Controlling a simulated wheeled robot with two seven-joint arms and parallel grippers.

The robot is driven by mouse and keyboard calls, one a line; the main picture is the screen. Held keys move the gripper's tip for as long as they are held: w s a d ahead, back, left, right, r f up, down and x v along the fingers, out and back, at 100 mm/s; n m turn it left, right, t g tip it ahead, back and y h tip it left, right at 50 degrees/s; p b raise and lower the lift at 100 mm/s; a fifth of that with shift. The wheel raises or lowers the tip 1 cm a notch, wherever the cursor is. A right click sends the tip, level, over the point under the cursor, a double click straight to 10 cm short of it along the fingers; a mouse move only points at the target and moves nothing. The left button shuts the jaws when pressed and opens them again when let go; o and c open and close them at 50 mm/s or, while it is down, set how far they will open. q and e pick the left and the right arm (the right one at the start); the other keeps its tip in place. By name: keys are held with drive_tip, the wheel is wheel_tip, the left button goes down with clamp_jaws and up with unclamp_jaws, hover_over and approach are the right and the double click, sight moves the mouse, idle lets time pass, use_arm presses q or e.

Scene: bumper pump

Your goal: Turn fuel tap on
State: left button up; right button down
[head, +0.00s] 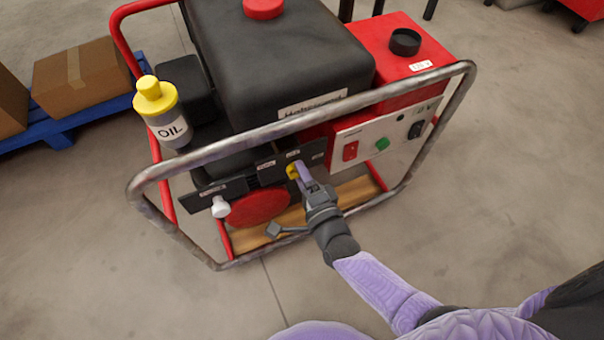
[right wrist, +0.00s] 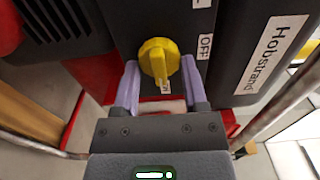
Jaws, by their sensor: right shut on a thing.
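The yellow fuel tap (head: 291,171) is on the dark front panel of the generator (head: 290,60). My right gripper (head: 299,172) reaches it from the front, through the tube frame. In the right wrist view the tap (right wrist: 158,57) sits between the two purple fingers of my right gripper (right wrist: 161,78), which is shut on it. The tap's handle points down in that view, toward the gripper's palm. An "OFF" label (right wrist: 205,47) is to the right of the tap; another label below is partly hidden by the handle. My left gripper is not in view.
A metal tube frame (head: 300,122) surrounds the generator, with a bar above my right gripper. A white knob (head: 220,207), a red round cover (head: 258,207) and a switch panel (head: 385,140) are nearby. An oil bottle (head: 165,120) stands at the left. The floor in front is clear.

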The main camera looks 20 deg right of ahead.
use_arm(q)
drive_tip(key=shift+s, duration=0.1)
use_arm(e)
drive_tip(key=shift+f, duration=0.1)
drive_tip(key=c, duration=0.5)
unclamp_jaws()
drive_tip(key=o, duration=0.4)
drive_tip(key=shift+c, duration=0.2)
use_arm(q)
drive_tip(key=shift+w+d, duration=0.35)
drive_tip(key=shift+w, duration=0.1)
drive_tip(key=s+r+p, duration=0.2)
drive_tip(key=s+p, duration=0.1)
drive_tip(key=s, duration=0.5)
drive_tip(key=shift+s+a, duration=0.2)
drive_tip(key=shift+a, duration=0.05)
use_arm(e)
drive_tip(key=s, duration=1)
drive_tip(key=shift+d, duration=0.2)
